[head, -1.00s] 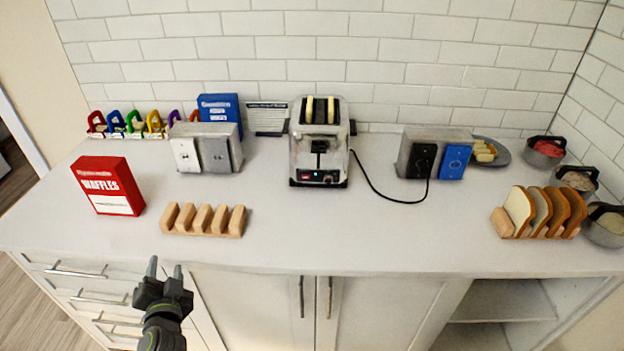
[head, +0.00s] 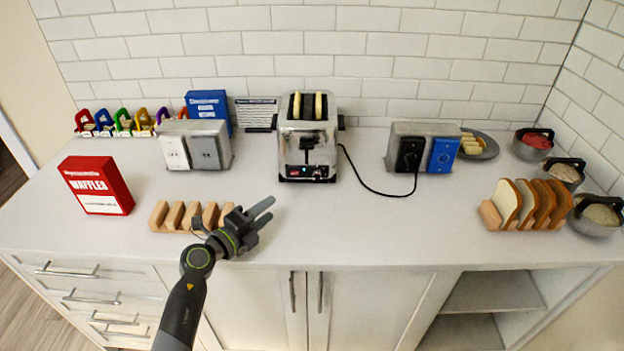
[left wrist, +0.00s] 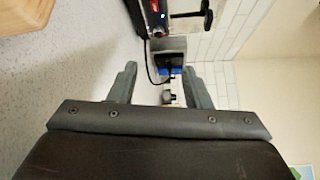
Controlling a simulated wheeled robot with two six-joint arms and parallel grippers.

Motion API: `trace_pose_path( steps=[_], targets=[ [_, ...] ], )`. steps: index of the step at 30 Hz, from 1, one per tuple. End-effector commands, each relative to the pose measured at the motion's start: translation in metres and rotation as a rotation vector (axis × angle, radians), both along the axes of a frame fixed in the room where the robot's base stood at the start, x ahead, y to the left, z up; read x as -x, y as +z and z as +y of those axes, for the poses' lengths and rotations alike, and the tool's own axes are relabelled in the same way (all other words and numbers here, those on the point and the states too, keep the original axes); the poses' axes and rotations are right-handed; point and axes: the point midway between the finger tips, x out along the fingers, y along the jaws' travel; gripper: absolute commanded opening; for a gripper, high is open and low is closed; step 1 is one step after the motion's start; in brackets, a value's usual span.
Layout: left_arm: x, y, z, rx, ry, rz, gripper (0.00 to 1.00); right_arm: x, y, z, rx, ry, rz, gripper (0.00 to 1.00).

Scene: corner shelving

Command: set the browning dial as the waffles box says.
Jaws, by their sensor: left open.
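The chrome toaster (head: 285,140) stands against the back wall with two pale slices upright in its top slots. Its lower front panel (head: 305,172) carries a red label, a small blue-green light and a small dial, too small to read. The red waffles box (head: 97,186) stands on the left of the counter; the print in its white panel is too small to read. My left gripper (head: 268,209) is open and empty, over the counter's front, below the toaster. In the left wrist view the gripper (left wrist: 160,72) points past part of the toaster (left wrist: 155,15). My right gripper is not in view.
A wooden rack (head: 175,217) lies close left of my left gripper. Metal outlet boxes (head: 195,145) (head: 424,145) flank the toaster, and a black cord runs to the right one. A bread rack (head: 490,214) and bowls stand at right. The counter before the toaster is clear.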

Motion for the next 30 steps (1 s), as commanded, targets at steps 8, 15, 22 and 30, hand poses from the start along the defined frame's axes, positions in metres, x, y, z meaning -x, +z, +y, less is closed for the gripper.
trace_pose_path(
  steps=[8, 15, 22, 30],
  targets=[
    [-0.019, -0.003, -0.017, -0.016, -0.015, 0.005, 0.44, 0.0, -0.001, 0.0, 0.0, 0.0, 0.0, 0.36],
    [-0.052, -0.007, -0.042, -0.016, -0.014, 0.006, 0.44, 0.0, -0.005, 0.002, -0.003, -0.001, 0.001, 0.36],
    [-0.081, -0.01, -0.064, -0.015, -0.014, 0.005, 0.44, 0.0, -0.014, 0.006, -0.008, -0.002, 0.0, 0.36],
    [-0.113, -0.014, -0.089, -0.016, -0.013, 0.005, 0.44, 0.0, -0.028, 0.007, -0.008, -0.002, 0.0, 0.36]
  ],
)
